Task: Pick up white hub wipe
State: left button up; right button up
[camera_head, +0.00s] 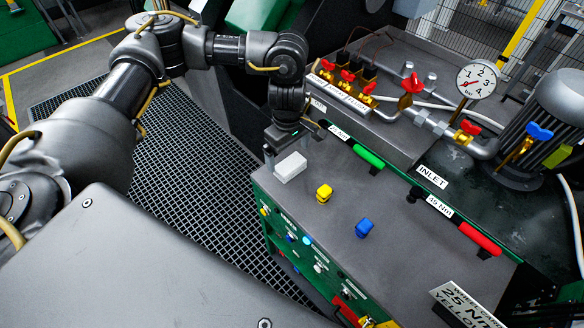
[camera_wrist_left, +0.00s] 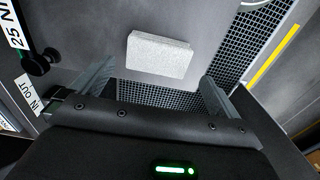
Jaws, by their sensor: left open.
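The white hub wipe (camera_head: 290,167) is a small white block lying on the grey top of the green cabinet, near its far left corner. In the left wrist view the wipe (camera_wrist_left: 158,55) lies ahead of my left gripper, between the lines of its two fingers. My left gripper (camera_head: 283,137) is just behind the wipe in the head view. In the left wrist view its fingers (camera_wrist_left: 160,80) are spread wide with nothing between them. The gripper is apart from the wipe. My right gripper is in neither view.
Valves, pipes and a gauge (camera_head: 476,81) stand behind. Grating (camera_head: 190,180) covers the floor at left.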

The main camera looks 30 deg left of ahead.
aim_at(290, 164)
pick_arm(q)
jog(key=shift+s+d+f, duration=0.1)
jog(key=shift+d+f, duration=0.05)
jog(key=shift+f, duration=0.35)
notch_tip(290, 164, down, 4)
jog(key=shift+f+p, duration=0.2)
jog(key=shift+p, duration=0.25)
jog(key=c, duration=0.9)
